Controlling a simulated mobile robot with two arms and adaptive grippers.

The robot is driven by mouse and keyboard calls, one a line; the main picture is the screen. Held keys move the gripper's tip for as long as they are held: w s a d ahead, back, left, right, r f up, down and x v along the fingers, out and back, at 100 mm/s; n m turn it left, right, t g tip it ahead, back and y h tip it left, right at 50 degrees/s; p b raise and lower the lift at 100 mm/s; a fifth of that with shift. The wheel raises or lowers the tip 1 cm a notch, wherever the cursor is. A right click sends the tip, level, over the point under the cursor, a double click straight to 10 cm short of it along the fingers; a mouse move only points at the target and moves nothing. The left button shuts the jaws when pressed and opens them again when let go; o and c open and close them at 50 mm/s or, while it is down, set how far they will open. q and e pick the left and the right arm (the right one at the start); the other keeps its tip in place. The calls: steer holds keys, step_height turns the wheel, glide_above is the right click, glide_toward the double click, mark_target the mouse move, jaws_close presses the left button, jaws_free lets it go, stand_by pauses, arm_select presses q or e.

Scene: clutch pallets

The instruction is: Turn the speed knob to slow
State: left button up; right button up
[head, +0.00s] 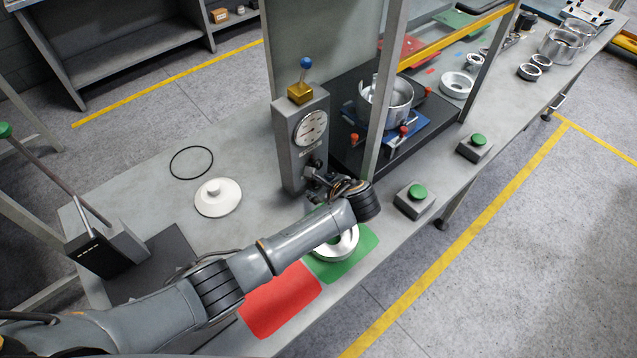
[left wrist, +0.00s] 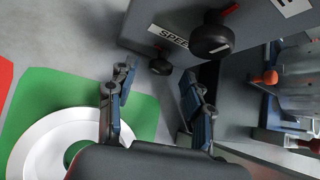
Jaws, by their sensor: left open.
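The grey control box (head: 302,145) stands on the bench with a round dial on its front. In the left wrist view, a black knob (left wrist: 210,40) with a white mark sits beside the SPEED label (left wrist: 168,35). A smaller dark knob (left wrist: 160,67) shows below the label. I cannot read the knob's setting. My left gripper (head: 318,182) is at the lower front of the box. In the left wrist view its fingers (left wrist: 156,78) are spread and empty, with the marked knob above and right of them, apart from them. My right gripper is not in view.
A pale ring (head: 338,246) lies on the green mat (head: 362,255), beside a red mat (head: 280,300). Green-button boxes (head: 415,200) stand to the right. A frame post (head: 383,100) rises beside the box. A white lidded disc (head: 218,197) lies left.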

arm_select(q)
steer(key=shift+x, duration=0.95)
steer(key=shift+w+f, duration=0.15)
steer(key=shift+f, duration=0.05)
jaws_close()
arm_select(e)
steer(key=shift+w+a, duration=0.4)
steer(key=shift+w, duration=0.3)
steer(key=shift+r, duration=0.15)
